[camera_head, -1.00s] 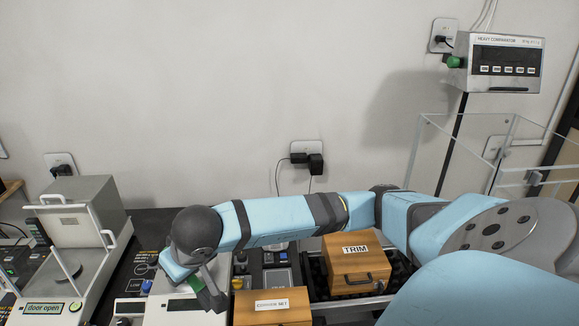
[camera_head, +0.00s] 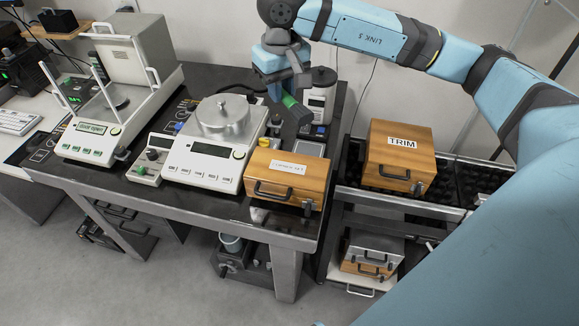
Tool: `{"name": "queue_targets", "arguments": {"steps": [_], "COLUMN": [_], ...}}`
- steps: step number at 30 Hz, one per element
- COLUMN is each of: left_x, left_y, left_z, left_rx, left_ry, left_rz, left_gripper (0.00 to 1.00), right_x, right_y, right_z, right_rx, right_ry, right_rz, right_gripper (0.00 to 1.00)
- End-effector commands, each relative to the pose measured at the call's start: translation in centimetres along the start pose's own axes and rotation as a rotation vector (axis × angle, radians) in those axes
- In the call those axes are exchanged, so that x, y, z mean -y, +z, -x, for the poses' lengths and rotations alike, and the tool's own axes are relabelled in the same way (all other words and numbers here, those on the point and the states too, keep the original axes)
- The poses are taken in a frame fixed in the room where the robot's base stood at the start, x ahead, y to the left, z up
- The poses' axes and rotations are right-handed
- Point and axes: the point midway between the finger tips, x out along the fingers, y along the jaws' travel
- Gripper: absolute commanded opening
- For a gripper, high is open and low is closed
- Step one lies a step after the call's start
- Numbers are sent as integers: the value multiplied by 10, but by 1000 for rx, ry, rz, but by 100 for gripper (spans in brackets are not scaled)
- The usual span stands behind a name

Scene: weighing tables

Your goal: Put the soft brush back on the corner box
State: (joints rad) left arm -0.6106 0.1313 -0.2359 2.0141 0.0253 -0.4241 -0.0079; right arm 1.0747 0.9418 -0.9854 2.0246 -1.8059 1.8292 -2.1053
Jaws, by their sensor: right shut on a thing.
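My right gripper (camera_head: 292,90) hangs in from the top right, above the back right part of the dark table (camera_head: 205,207). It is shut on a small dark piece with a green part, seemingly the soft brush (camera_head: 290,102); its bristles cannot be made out. A wooden box (camera_head: 288,180) with a white label and dark handle stands at the table's front right corner, taken as the corner box. Its top looks bare. The gripper is behind and above it, apart from it. My left gripper is not in view.
A balance with a metal weight (camera_head: 222,118) stands left of the wooden box. A glass-sided balance (camera_head: 120,90) is further left. A white-labelled jar (camera_head: 321,95) stands close behind the gripper. A wooden TRIM box (camera_head: 398,158) sits on the cart to the right.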

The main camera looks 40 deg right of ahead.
Motion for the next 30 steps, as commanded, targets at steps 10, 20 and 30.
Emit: {"name": "queue_targets", "arguments": {"steps": [10, 20, 30], "left_x": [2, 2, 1], "left_y": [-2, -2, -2], "left_z": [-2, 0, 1], "left_rx": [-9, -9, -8], "left_ry": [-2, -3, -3], "left_rz": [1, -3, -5], "left_gripper": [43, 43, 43], "right_x": [-5, -4, -4], "right_y": [4, 7, 8], "right_z": [-50, -133, -165], "right_rx": [50, 46, 44], "right_ry": [-8, -9, -9], "right_rz": [-3, -4, -2], "right_gripper": [8, 8, 8]}}
